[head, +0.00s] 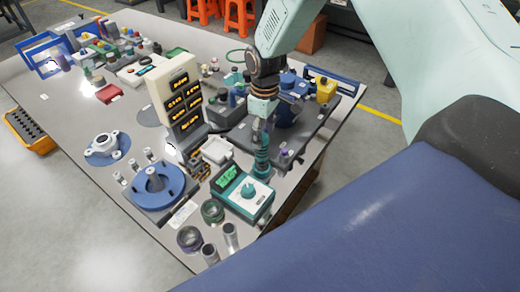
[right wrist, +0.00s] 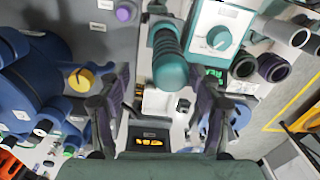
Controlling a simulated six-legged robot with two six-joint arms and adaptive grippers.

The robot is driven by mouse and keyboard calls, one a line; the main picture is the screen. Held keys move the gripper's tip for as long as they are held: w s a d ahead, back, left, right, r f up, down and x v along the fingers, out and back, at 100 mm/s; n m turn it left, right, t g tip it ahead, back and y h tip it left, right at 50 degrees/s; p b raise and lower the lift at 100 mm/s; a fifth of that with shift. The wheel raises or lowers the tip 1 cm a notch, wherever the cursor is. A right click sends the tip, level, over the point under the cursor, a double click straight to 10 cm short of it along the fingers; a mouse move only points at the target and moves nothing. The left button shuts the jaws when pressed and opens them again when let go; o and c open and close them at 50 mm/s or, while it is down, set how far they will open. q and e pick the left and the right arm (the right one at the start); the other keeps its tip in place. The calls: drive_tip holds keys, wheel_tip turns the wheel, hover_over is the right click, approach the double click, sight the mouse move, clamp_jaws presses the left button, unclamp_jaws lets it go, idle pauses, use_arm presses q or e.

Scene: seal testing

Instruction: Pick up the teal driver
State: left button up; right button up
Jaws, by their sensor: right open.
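The teal driver (head: 262,163) stands near the right side of the table, just behind a teal meter. In the right wrist view its ribbed teal handle (right wrist: 169,62) shows close up at top centre. My right gripper (head: 259,122) is above the driver in the head view, pointing down. In the right wrist view the right gripper (right wrist: 162,88) is open, with one dark finger on each side of the handle's lower end. I cannot tell whether either finger touches it. My left gripper is not in view.
The teal meter (head: 244,192) with a dial stands close in front of the driver. A display tower (head: 177,100) stands to the left, a blue round fixture (head: 158,188) at front left. A blue pump-like unit (head: 289,105) is behind right. Metal cylinders stand at the front edge.

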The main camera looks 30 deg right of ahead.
sight(261, 153)
drive_tip(key=shift+w+f, duration=0.1)
drive_tip(key=shift+w, duration=0.15)
drive_tip(key=shift+a, duration=0.15)
drive_tip(key=shift+s+a+f, duration=0.4)
drive_tip(key=shift+a+f, duration=0.05)
drive_tip(key=shift+f, duration=0.05)
drive_tip(key=f, duration=0.6)
drive_tip(key=shift+d, duration=0.2)
drive_tip(key=shift+a+f, duration=0.15)
drive_tip(key=shift+s+a, duration=0.15)
drive_tip(key=shift+s, duration=0.05)
drive_tip(key=shift+d, duration=0.2)
drive_tip(key=shift+c, duration=0.6)
drive_tip(key=shift+w+d+f, duration=0.1)
drive_tip(key=shift+w, duration=0.15)
drive_tip(key=c, duration=0.3)
drive_tip(key=shift+s+a, duration=0.15)
drive_tip(key=shift+a, duration=0.1)
drive_tip(key=c, duration=0.5)
clamp_jaws()
